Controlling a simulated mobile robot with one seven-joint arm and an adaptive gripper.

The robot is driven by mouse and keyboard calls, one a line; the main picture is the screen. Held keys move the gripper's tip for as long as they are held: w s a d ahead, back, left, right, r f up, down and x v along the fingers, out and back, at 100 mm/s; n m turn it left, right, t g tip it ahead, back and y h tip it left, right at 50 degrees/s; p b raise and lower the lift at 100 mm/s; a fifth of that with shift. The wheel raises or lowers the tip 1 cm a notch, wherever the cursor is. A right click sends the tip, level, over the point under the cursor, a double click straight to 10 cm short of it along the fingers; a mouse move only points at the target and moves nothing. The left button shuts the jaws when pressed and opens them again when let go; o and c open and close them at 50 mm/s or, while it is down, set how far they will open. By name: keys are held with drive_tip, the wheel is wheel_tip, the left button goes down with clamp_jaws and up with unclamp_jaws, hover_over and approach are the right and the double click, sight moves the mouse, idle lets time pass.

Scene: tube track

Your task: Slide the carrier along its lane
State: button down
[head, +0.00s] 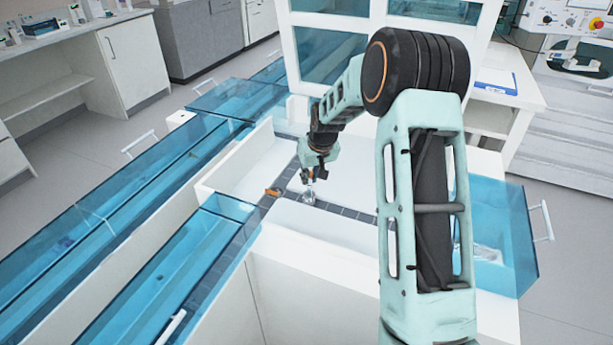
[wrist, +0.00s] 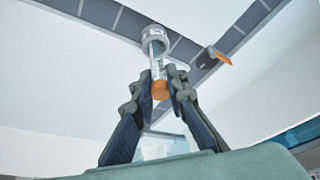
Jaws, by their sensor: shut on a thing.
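The carrier (head: 309,196) is a small clear tube on a round grey base, standing on the dark tiled lane (head: 343,211). In the wrist view the carrier (wrist: 154,46) shows its grey base on the lane (wrist: 101,13) and an orange cap at the near end of the tube. My gripper (head: 311,179) is above the carrier in the head view. In the wrist view my gripper (wrist: 159,88) has its two fingers closed on either side of the tube near the orange cap. The fingers hide part of the tube.
A dark piece with an orange tab (head: 272,191) lies at the lane's junction, left of the carrier; it also shows in the wrist view (wrist: 213,57). White walls border the lane. Blue clear covers (head: 160,185) stand to the left, and a blue clear drawer (head: 505,235) to the right.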

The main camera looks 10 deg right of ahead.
drive_tip(key=s+d, duration=1.1)
drive_tip(key=d, duration=0.5)
drive_tip(key=shift+d, duration=0.15)
idle(3.2)
drive_tip(key=c, duration=1.8)
unclamp_jaws()
drive_tip(key=shift+c, duration=0.2)
drive_tip(key=v, duration=1.2)
